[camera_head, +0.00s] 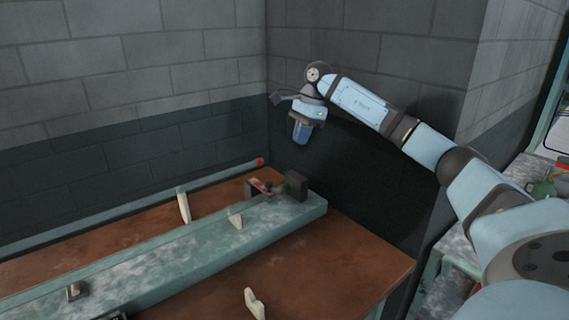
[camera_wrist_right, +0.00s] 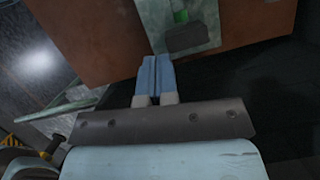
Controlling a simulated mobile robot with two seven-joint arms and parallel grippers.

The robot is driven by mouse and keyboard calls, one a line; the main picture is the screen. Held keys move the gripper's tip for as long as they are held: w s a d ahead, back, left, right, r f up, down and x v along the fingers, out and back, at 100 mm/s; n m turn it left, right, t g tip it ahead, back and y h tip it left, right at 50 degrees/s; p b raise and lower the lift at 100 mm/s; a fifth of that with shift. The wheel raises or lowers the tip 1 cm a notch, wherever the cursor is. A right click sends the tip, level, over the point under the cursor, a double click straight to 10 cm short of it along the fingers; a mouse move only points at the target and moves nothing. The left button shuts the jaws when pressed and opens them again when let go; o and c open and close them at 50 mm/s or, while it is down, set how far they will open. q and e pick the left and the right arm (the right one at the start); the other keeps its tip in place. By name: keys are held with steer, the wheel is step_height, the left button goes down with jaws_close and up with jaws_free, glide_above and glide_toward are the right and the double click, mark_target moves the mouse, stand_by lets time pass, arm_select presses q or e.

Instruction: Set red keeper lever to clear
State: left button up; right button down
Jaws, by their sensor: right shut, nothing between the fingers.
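A small red piece (camera_head: 259,185), which looks like the red keeper lever, sits on a small bracket near the far right end of the long pale green bench. It is too small to tell its setting. Beside it are a green part (camera_head: 287,187) and a dark block (camera_head: 296,183). The green part (camera_wrist_right: 181,15) and dark block (camera_wrist_right: 188,38) also show at the top of the right wrist view. My right gripper (camera_head: 301,135) points down above and beyond the bench end, well apart from the lever. Its blue fingers (camera_wrist_right: 154,62) are together and empty. My left gripper is out of view.
The long bench (camera_head: 150,254) lies over a brown table (camera_head: 340,262). Pale upright pegs (camera_head: 184,205) stand around it. A long tube with a red tip (camera_head: 260,161) runs behind. Block walls close off the back and right. Space around my right gripper is clear.

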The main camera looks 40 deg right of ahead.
glide_toward(273, 192)
steer(key=d+f, duration=0.3)
steer(key=f, duration=0.1)
steer(key=shift+w+a+f, duration=0.15)
steer(key=shift+w+a, duration=0.1)
steer(key=shift+a, duration=0.65)
steer(key=shift+w+a+f, duration=0.1)
steer(key=shift+w+a, duration=0.15)
steer(key=shift+a, duration=0.65)
steer(key=shift+a, duration=0.1)
steer(key=shift+s+a+m, duration=0.1)
steer(key=shift+a+m, duration=0.1)
steer(key=shift+m, duration=0.2)
